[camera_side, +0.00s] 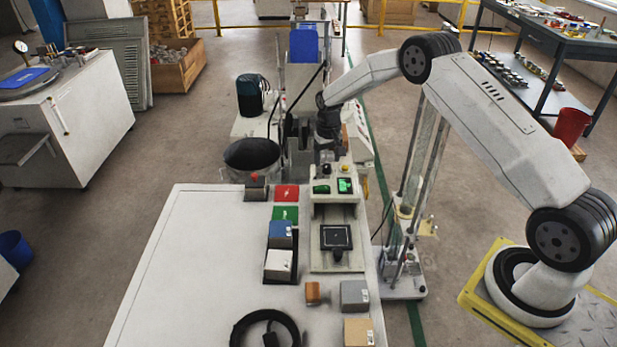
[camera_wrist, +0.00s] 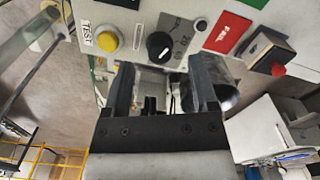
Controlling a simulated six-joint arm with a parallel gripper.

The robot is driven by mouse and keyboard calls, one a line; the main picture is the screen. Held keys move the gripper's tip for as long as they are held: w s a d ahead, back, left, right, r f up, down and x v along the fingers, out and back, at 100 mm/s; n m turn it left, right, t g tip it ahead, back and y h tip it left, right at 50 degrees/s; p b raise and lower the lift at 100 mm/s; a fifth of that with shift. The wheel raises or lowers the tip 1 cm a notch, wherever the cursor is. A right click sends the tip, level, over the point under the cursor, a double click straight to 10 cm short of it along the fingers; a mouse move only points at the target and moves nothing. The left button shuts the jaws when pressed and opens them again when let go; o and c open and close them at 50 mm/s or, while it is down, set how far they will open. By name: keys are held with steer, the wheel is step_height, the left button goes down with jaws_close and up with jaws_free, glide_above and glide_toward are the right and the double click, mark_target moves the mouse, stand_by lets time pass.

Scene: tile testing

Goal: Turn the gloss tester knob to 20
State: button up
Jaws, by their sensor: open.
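The gloss tester (camera_side: 335,212) stands on the white bench, with green lit displays on its top. Its round black knob (camera_wrist: 158,46) shows in the wrist view with a white pointer mark and a printed scale beside it. A 20 is legible to the right of the knob; the exact setting is not clear. My gripper (camera_wrist: 163,68) is open and empty. Its two fingers show on either side of the knob in the picture, with the knob slightly beyond the tips; contact is not visible.
A yellow TEST button (camera_wrist: 106,39) is left of the knob. A red FAIL plate (camera_wrist: 225,32) and a box with a red button (camera_wrist: 278,69) are to the right. Colored blocks and a coiled black cable (camera_side: 266,318) lie on the bench; its left side is clear.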

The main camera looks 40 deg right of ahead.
mark_target(327, 168)
steer(key=shift+f, duration=1.15)
jaws_close()
steer(key=shift+m, duration=0.5)
steer(key=m, duration=0.3)
steer(key=shift+m, duration=2.5)
